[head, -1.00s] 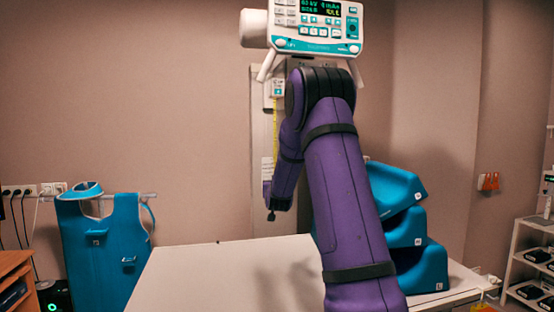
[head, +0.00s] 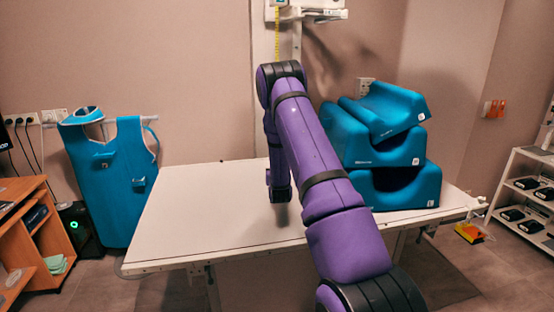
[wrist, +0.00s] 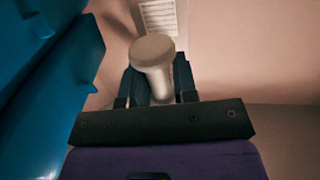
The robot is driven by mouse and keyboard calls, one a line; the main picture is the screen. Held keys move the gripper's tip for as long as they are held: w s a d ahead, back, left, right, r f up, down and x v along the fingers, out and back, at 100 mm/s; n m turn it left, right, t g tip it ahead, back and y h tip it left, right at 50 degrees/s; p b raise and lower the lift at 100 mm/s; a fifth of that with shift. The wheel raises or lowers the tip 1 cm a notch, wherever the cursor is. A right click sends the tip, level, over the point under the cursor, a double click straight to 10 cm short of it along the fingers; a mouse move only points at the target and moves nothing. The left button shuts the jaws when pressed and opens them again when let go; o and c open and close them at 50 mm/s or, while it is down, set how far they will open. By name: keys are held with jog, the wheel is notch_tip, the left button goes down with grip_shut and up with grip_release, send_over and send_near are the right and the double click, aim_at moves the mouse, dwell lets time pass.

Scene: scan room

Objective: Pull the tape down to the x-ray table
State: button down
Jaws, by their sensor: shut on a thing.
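The yellow tape (head: 277,36) hangs straight down at the back wall, below the x-ray tube head, in the head view. Its lower part is hidden behind my arm. The white x-ray table (head: 185,205) lies below. In the wrist view my gripper (wrist: 152,84) is shut on a pale, round-ended handle (wrist: 153,48), with a dark finger on each side. In the head view my wrist points down low over the table; the fingertips and handle are hidden there. I cannot tell whether the handle touches the table.
Blue stacked foam supports (head: 385,185) stand on the table's right end, close to my arm. A blue lead apron (head: 115,185) hangs left of the table. The table's left half is clear. A shelf (head: 525,190) stands at far right.

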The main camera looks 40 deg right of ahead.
jog(key=shift+f, duration=0.55)
jog(key=c, duration=1)
grip_release()
jog(key=v, duration=1)
jog(key=shift+s+a, duration=0.25)
jog(key=shift+a, duration=0.1)
